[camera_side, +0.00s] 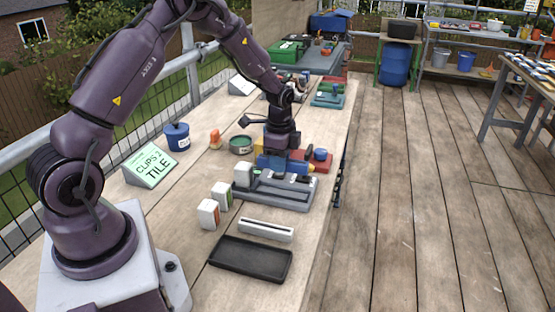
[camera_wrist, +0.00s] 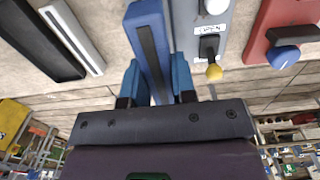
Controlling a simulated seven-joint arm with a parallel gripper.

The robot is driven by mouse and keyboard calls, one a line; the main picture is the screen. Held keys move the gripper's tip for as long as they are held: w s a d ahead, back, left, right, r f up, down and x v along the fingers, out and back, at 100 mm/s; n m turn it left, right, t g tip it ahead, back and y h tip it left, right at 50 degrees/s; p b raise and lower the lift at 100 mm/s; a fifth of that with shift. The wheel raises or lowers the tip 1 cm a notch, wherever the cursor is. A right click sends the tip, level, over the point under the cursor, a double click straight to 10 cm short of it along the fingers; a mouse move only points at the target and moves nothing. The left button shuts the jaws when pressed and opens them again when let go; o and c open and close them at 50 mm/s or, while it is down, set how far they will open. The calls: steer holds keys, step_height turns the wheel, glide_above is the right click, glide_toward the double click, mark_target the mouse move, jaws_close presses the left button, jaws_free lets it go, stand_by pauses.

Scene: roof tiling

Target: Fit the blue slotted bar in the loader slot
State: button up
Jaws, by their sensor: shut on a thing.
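The blue slotted bar (camera_wrist: 147,22), with a dark groove along its length, stands between the two blue fingers of my gripper (camera_wrist: 156,82) in the wrist view. My gripper is shut on it. The grey loader (camera_wrist: 190,38) lies just right of the bar there, with a label reading OPEN and a black lever with a yellow knob (camera_wrist: 214,72). In the side view my gripper (camera_side: 284,160) is over the far part of the grey loader (camera_side: 285,200). The bar's lower end and the loader slot are hard to make out, so I cannot tell whether they touch.
A white slotted bar (camera_side: 265,230) and a black tray (camera_side: 250,259) lie in front of the loader. White blocks (camera_side: 208,214) stand to its left. A red unit with a blue knob (camera_wrist: 283,57) is close on the right. The bench's right edge is near.

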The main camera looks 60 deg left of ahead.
mark_target(280, 192)
steer(key=shift+f, duration=3.25)
steer(key=shift+f, duration=0.75)
steer(key=o, duration=0.8)
steer(key=shift+o, duration=1)
steer(key=shift+r, duration=3.6)
